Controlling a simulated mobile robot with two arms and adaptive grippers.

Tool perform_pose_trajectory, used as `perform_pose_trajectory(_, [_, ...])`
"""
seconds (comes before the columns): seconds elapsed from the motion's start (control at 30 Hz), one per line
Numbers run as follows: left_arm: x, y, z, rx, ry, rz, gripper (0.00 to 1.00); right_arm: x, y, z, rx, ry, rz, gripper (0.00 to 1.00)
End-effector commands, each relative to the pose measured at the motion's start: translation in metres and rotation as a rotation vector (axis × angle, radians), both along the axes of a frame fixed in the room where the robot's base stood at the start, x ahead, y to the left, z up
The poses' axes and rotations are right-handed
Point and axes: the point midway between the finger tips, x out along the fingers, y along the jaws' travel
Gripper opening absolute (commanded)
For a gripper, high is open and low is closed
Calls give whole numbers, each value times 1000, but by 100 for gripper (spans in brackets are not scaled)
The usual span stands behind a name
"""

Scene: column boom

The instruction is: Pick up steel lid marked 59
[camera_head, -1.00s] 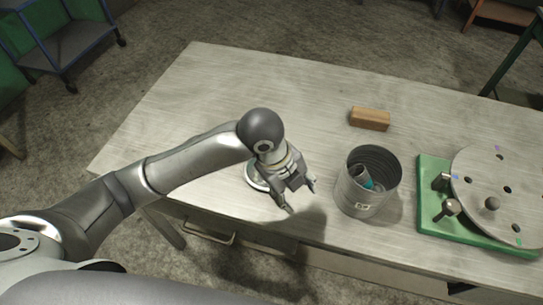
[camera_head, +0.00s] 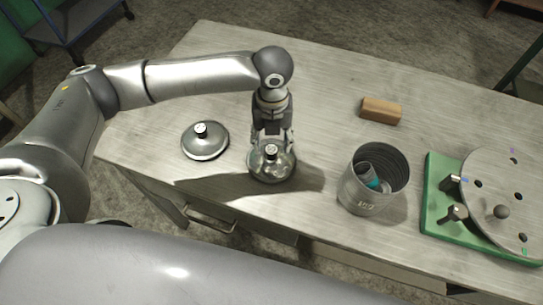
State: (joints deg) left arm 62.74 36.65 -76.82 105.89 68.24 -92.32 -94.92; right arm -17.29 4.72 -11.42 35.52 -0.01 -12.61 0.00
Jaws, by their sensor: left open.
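Two round steel lids with marked knobs are on the table. One steel lid (camera_head: 205,147) lies at the left, clear of the gripper. The other steel lid (camera_head: 270,172) lies below my left gripper (camera_head: 273,142). The marks on both knobs are too small to read, so I cannot tell which is 59. My left gripper points down and is open, its fingers spread at the far side of the second lid's knob. Whether they touch the lid is unclear. My right gripper is not in view.
A steel can (camera_head: 361,194) with items inside stands right of the lids. A wooden block (camera_head: 381,111) lies behind it. A green base (camera_head: 431,200) with a round perforated steel plate (camera_head: 501,190) is at the far right. The table's front edge is close below the lids.

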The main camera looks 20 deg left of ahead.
Motion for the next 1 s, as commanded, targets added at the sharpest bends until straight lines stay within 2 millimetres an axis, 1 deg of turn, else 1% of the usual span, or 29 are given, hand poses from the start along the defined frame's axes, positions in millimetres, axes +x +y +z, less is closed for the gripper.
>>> perform_pose_trajectory(0.13, [0,2,-13,2,3,1,53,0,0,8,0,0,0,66])
perform_pose_trajectory(0.23, [0,3,-29,2,3,2,53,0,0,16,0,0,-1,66])
perform_pose_trajectory(0.3, [0,2,-40,1,3,1,53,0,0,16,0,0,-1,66])
perform_pose_trajectory(0.4, [1,2,-49,1,0,0,53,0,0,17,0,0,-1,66])
perform_pose_trajectory(0.5, [1,2,-53,-1,-1,-1,53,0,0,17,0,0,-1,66])
perform_pose_trajectory(0.67, [1,2,-53,-1,-1,-1,53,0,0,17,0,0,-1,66])
perform_pose_trajectory(1.0, [1,2,-52,-1,-1,0,9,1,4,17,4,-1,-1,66])
